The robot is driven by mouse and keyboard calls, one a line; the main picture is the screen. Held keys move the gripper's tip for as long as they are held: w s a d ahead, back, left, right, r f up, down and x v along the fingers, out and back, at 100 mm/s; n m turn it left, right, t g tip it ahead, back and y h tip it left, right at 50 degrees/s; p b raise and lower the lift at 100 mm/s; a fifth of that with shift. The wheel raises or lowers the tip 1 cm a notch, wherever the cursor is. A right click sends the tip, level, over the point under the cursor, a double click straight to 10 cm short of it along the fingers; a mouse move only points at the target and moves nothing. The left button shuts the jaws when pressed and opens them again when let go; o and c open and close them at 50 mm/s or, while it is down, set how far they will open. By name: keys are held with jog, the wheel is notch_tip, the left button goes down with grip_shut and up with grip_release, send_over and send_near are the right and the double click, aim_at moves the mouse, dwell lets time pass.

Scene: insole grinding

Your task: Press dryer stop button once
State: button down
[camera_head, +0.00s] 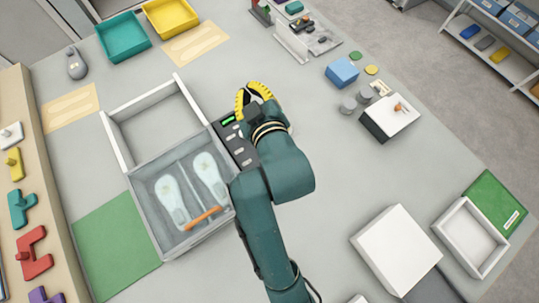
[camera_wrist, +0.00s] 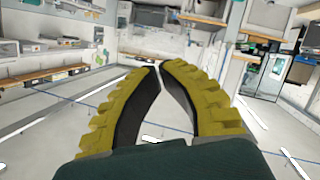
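The dryer (camera_head: 148,196) is a grey box with a clear cover and an orange handle (camera_head: 203,218). Two pale insoles (camera_head: 172,198) lie inside. Its dark control panel (camera_head: 246,158) runs along the right side, with a lit green display (camera_head: 228,120) and several small light buttons (camera_head: 237,149). I cannot read which button is stop. My gripper (camera_head: 250,88) has yellow ribbed fingers and is by the far right end of the panel, hiding part of it. In the wrist view, the fingertips (camera_wrist: 158,67) almost meet, with nothing between them.
A white open frame (camera_head: 113,140) adjoins the dryer. A green mat (camera_head: 115,245) lies to the left. A blue box (camera_head: 342,72), grey cylinders (camera_head: 347,105) and a white-topped box (camera_head: 390,117) stand to the right. The table centre right is clear. The wrist view shows mostly the distant room.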

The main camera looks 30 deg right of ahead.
jog(key=s+d+f+n+g+b, duration=0.1)
jog(key=f+b, duration=0.3)
jog(key=f, duration=1.1)
jog(key=s+d+f+n+g+b, duration=0.2)
jog(key=s+f+g+b, duration=0.1)
jog(key=f, duration=1.3)
jog(key=shift+f+g+b, duration=0.2)
jog(key=shift+g+b, duration=0.3)
jog(key=shift+g, duration=0.3)
notch_tip(320, 180, down, 7)
jog(key=b, duration=0.7)
jog(key=shift+r, duration=0.15)
jog(key=shift+f+b, duration=0.55)
jog(key=shift+f, duration=0.5)
jog(key=shift+f, duration=0.4)
